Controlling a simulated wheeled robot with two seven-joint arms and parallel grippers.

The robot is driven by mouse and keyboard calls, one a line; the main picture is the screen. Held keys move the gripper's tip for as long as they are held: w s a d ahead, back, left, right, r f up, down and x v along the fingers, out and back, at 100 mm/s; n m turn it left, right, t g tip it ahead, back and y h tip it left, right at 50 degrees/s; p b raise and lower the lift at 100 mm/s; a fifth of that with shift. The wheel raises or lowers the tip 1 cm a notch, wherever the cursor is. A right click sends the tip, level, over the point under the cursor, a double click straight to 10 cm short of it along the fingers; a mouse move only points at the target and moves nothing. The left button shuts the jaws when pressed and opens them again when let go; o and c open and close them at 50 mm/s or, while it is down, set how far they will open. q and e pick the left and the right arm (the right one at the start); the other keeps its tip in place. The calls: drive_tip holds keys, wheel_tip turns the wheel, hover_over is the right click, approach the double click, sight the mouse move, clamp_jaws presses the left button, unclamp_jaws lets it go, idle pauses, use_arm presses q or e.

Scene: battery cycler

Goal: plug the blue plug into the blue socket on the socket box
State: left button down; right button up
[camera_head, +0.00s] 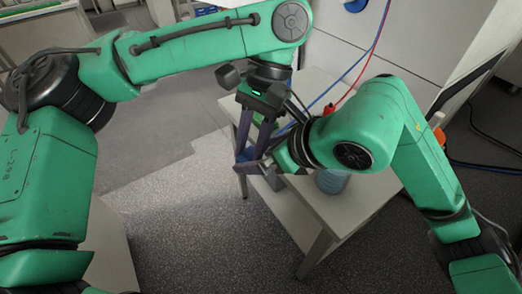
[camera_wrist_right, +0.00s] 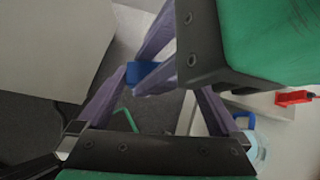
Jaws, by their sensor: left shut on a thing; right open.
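The blue plug (camera_head: 246,155) shows as a small blue block between the purple fingers of my left gripper (camera_head: 250,150), which points down and is shut on it. In the right wrist view the plug (camera_wrist_right: 143,73) sits between the left gripper's fingers, which come in from the upper right. My right gripper (camera_wrist_right: 163,98) is open, with its fingers spread on either side of the plug; I cannot tell whether they touch it. In the head view the right gripper reaches in from the right, close to the left fingertips. I cannot make out the blue socket or clearly identify the socket box.
A white table (camera_head: 345,208) stands below the grippers. A bluish-grey round container (camera_head: 332,181) is on it, partly under my right arm. Carpet is clear at front left.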

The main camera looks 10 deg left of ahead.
use_arm(q)
drive_tip(key=shift+s+a, duration=0.1)
use_arm(e)
drive_tip(key=c, duration=1.2)
use_arm(q)
drive_tip(key=shift+c, duration=2.2)
unclamp_jaws()
use_arm(e)
drive_tip(key=shift+o, duration=0.2)
drive_tip(key=shift+s, duration=0.1)
